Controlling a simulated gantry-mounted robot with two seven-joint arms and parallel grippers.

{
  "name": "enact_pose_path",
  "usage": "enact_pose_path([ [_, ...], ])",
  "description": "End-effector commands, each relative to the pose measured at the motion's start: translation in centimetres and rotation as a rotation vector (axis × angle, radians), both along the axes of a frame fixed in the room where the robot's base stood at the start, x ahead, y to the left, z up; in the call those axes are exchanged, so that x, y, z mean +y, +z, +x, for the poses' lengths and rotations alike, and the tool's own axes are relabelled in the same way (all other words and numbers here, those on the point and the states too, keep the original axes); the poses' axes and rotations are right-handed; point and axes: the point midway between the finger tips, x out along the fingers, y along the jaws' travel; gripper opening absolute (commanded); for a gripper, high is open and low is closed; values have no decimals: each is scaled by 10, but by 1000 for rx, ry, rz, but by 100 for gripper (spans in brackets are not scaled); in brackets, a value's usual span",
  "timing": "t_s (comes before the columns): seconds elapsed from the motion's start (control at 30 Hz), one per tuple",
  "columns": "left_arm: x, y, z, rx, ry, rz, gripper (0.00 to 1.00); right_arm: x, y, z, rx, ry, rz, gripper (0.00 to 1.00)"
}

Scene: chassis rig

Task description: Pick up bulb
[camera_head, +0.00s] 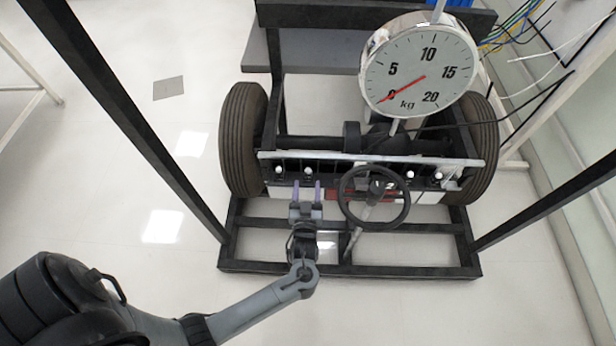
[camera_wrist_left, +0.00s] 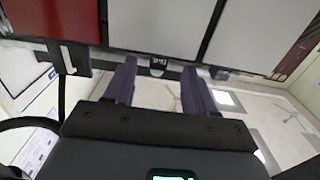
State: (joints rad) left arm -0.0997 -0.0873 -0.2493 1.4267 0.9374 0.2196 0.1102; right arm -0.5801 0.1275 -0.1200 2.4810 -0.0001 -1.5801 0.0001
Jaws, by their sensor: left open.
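Small white bulbs sit along the light rail on the front of the chassis in the head view. Two are at the left, an outer bulb (camera_head: 279,170) and an inner bulb (camera_head: 308,170); two more are right of the steering wheel, including one bulb (camera_head: 438,175) near the end. My left gripper (camera_head: 307,185) is open and empty, its two purple fingers pointing at the rail just below the inner left bulb. In the left wrist view, a small dark holder (camera_wrist_left: 157,66) on the rail shows between the fingertips; no white bulb is clear there. My right gripper is not in view.
A steering wheel (camera_head: 375,197) stands close right of my left gripper. A round scale (camera_head: 420,66) hangs above the chassis. Tyres (camera_head: 243,140) flank it, and dark frame posts (camera_head: 130,118) slant at both sides. The floor at left is clear.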

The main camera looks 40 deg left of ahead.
Motion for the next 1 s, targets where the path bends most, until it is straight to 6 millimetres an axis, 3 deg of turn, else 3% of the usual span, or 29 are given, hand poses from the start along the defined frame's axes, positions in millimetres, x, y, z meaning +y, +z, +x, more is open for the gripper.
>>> enact_pose_path([
  [0.53, 32, -1, 41, -1, -1, 1, 55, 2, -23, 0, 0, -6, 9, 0],
  [0.87, 36, 0, 46, 0, -1, -1, 55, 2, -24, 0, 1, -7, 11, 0],
  [1.0, 36, 0, 46, 0, -1, -1, 38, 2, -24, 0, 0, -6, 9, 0],
])
